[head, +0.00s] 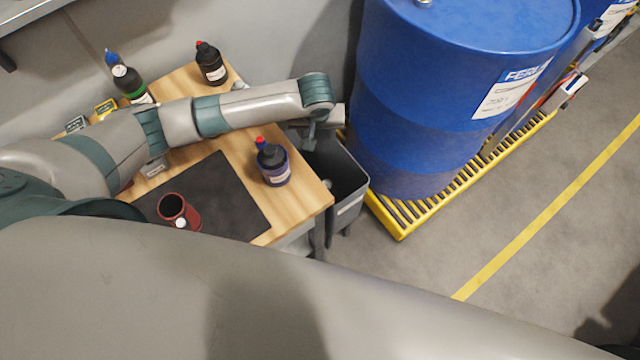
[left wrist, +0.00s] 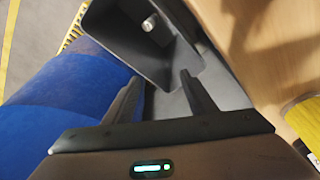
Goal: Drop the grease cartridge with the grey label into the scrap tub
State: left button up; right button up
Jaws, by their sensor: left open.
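The dark grey scrap tub (head: 352,212) stands at the right end of the wooden table. In the left wrist view the tub (left wrist: 108,38) lies just beyond my fingertips. Inside it is a small cylinder with a pale end (left wrist: 149,22), possibly the grease cartridge; I cannot make out a grey label. My left gripper (head: 312,135) is over the tub in the head view, partly hidden by its own arm. In the left wrist view the gripper (left wrist: 160,85) is open, with nothing between the fingers. My right gripper is not in view.
A blue drum (head: 410,110) on a yellow pallet (head: 402,226) stands right of the tub.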

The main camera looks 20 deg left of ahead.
pick_arm(q)
jog(key=b+v, duration=0.1)
jog(key=v, duration=1.5)
jog(key=shift+s+r+b, duration=0.2)
jog(key=shift+r+b, duration=0.1)
jog(key=shift+r, duration=0.05)
jog(key=shift+d, duration=0.1)
